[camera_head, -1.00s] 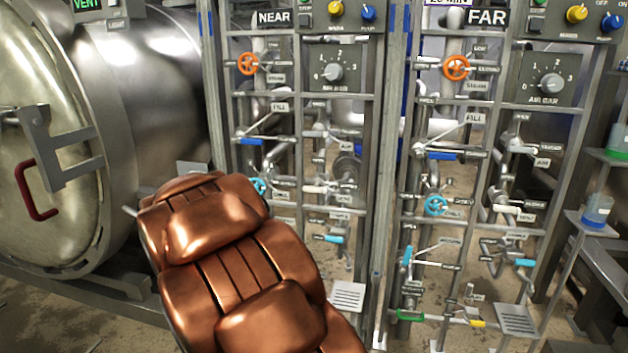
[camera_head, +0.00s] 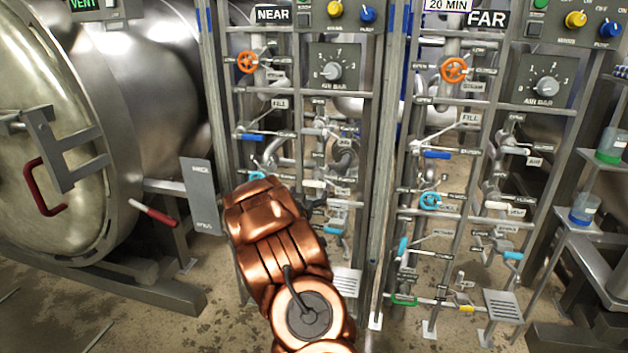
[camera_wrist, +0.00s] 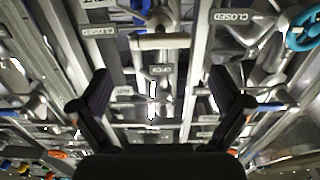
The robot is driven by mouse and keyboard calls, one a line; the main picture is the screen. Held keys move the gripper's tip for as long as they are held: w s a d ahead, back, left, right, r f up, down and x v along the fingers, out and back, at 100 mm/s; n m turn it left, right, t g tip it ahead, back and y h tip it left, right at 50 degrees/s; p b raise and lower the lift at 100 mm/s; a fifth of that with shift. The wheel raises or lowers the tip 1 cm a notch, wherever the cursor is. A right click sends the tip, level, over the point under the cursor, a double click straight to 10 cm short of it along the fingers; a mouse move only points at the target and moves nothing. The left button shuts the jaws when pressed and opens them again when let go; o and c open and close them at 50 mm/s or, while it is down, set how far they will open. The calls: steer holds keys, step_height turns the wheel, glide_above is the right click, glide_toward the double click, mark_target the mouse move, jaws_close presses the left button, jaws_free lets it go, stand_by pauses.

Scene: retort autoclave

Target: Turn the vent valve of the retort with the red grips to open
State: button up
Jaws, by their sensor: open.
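The retort (camera_head: 150,90) at the left of the head view has a dark red grip (camera_head: 42,187) on its door and a red-ended lever (camera_head: 153,212) lower right of the door. A white-handled valve (camera_head: 313,184) shows on the NEAR panel, just above my gripper; its label is too small to read. My gripper (camera_head: 312,208) is mostly hidden behind my copper-coloured arm. Contact cannot be told.
The NEAR panel (camera_head: 272,90) and the FAR panel (camera_head: 438,103) carry crowded pipes and valves. A grey upright plate (camera_head: 201,196) stands left of my arm. A post (camera_head: 379,200) separates the panels. Bare floor (camera_head: 120,325) shows at the lower left.

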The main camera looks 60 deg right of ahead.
mark_target(313, 184)
steer(key=shift+x, duration=3.8)
steer(key=shift+f, duration=0.15)
steer(key=c, duration=1)
